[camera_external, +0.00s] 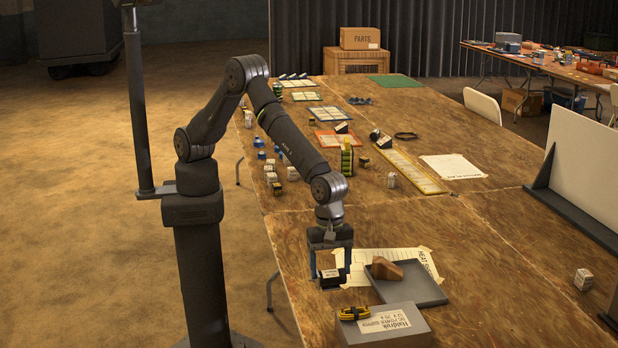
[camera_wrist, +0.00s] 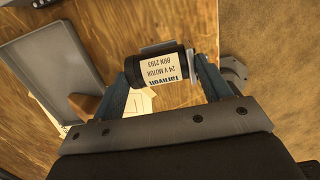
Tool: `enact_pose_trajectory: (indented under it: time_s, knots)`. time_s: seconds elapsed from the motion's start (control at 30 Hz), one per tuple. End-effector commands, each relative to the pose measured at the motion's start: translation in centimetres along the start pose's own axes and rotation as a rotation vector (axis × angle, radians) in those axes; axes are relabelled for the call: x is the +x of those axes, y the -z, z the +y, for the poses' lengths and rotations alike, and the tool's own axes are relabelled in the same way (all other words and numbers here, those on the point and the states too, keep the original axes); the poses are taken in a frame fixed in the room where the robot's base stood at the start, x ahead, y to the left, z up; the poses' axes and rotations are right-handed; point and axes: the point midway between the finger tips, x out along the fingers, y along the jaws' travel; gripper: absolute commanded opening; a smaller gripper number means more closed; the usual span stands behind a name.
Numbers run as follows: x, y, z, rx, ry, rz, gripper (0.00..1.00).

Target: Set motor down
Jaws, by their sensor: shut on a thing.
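The motor (camera_wrist: 160,69) is a black cylinder with a white label reading "24 V MOTOR". It lies crosswise between the fingers of my gripper (camera_wrist: 166,80) in the wrist view. In the external view my gripper (camera_external: 331,268) points down near the left edge of the wooden table, shut on the motor (camera_external: 331,277). The motor is beside a white paper sheet, left of a grey tray. The height of the motor above the table is hard to tell.
The paper sheet (camera_external: 350,258) lies behind the tray. Small boxes and mats stand farther back.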

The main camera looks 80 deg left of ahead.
Motion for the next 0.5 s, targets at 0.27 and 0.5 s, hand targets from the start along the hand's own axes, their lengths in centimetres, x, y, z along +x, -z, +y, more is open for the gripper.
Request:
enact_pose_trajectory:
  time_s: [0.27,0.5]
  knots:
    - [1.4,0.1,2.1,0.000,0.000,-0.001,0.36]
    - [4.5,0.5,2.0,0.001,0.001,0.000,0.36]
